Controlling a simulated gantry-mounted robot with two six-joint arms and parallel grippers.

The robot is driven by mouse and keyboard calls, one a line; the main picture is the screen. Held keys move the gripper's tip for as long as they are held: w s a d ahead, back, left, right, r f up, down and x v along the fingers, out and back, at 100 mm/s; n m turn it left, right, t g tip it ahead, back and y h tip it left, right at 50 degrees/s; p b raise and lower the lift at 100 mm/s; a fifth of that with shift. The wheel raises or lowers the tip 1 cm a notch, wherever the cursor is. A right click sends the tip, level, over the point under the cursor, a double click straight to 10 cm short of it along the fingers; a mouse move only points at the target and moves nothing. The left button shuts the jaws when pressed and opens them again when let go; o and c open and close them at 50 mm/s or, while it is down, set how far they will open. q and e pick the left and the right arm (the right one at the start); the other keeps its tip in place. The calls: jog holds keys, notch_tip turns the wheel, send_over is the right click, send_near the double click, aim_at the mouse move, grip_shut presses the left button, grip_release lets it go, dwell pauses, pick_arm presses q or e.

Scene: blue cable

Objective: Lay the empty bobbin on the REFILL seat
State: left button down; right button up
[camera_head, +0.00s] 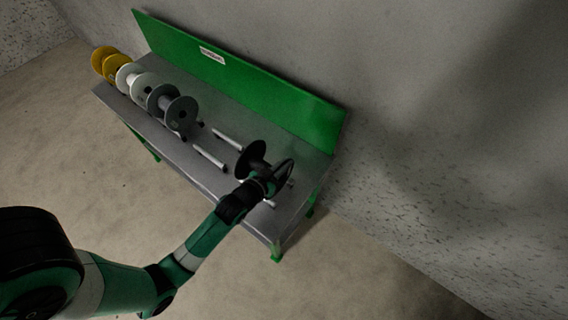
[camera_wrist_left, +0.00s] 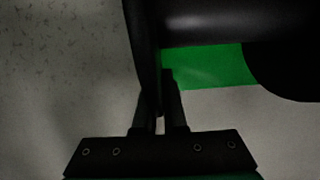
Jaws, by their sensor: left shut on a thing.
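A black bobbin (camera_head: 249,159) with two round flanges is over the right end of the bench. Its core looks bare. My left gripper (camera_head: 271,184) is shut on its right-hand flange. In the left wrist view the two fingers (camera_wrist_left: 161,112) pinch the rim of that flange (camera_wrist_left: 142,45), and the dark core (camera_wrist_left: 235,20) runs off to the right. Two pale rods (camera_head: 210,155) form an empty seat left of the bobbin. Another pale rod end (camera_head: 270,203) shows by the gripper, partly hidden. I cannot read which seat is REFILL. My right gripper is not in view.
A grey bench (camera_head: 200,175) with a green back panel (camera_head: 240,75) stands against the wall. Yellow (camera_head: 103,58), white (camera_head: 126,76) and grey bobbins (camera_head: 181,112) stand in a row at its left. A small sign (camera_head: 212,56) on the panel is unreadable.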

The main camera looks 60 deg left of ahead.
pick_arm(q)
jog(key=shift+f+b, duration=0.45)
jog(key=shift+f, duration=0.15)
dwell(0.5)
jog(key=c, duration=0.9)
grip_release()
jog(key=shift+f, duration=0.1)
jog(key=shift+s+d+r, duration=0.1)
jog(key=shift+s+r, duration=0.1)
jog(key=shift+s, duration=0.1)
jog(key=p+v, duration=0.2)
jog(key=v, duration=0.9)
jog(key=shift+w+d+f, duration=0.1)
